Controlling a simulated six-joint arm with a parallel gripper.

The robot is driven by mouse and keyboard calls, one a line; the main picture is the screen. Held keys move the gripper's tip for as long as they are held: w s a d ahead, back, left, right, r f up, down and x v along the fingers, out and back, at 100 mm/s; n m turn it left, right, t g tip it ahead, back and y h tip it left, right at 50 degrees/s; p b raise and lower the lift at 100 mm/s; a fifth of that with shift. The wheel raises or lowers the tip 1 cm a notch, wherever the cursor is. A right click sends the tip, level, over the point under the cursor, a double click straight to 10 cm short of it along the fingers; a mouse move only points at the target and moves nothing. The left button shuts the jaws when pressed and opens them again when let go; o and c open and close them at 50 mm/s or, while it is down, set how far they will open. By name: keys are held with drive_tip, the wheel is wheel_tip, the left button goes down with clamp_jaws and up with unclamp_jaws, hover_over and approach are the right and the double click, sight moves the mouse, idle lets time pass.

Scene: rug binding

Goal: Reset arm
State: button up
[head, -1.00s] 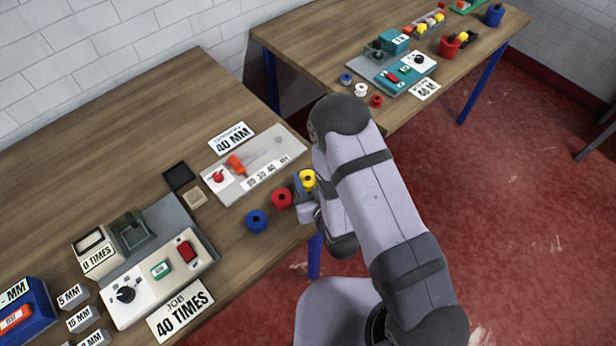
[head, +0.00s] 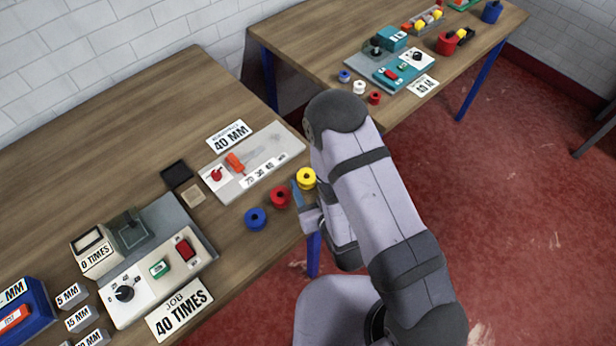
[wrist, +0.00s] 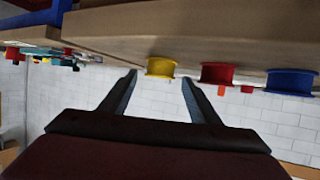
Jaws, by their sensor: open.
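My gripper (wrist: 158,88) is open in the wrist view, with nothing between its two dark fingers. In the head view the gripper (head: 300,196) is low at the front right edge of the near table, partly hidden by my own arm. A yellow spool (head: 306,178) stands at that table edge, just beside the gripper; in the wrist view the yellow spool (wrist: 161,67) appears beyond the fingertips. A red spool (head: 279,197) and a blue spool (head: 255,218) stand in a row to its left.
The near table (head: 110,150) holds a grey plate with an orange lever (head: 235,162) and a machine with a red switch (head: 187,250). A second table (head: 310,50) with more spools stands behind. Red floor (head: 520,220) lies open at right.

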drive_tip(key=shift+v, duration=0.75)
drive_tip(key=shift+w+r+p, duration=0.3)
drive_tip(key=shift+w+r, duration=0.2)
drive_tip(key=w+d+r+m+g+h+p, duration=0.1)
drive_tip(key=w+d+r+m+g+h, duration=0.35)
drive_tip(key=d+r, duration=0.3)
drive_tip(key=s+d+r+g, duration=0.1)
drive_tip(key=s+d+g, duration=0.1)
drive_tip(key=s, duration=0.4)
drive_tip(key=s+d+r+g+b, duration=0.1)
drive_tip(key=s+d+g, duration=0.2)
drive_tip(key=s, duration=0.3)
drive_tip(key=s+d+r+g, duration=0.1)
drive_tip(key=s+d+g, duration=0.2)
drive_tip(key=s, duration=0.4)
drive_tip(key=shift+d+r, duration=0.15)
drive_tip(key=shift+d, duration=0.2)
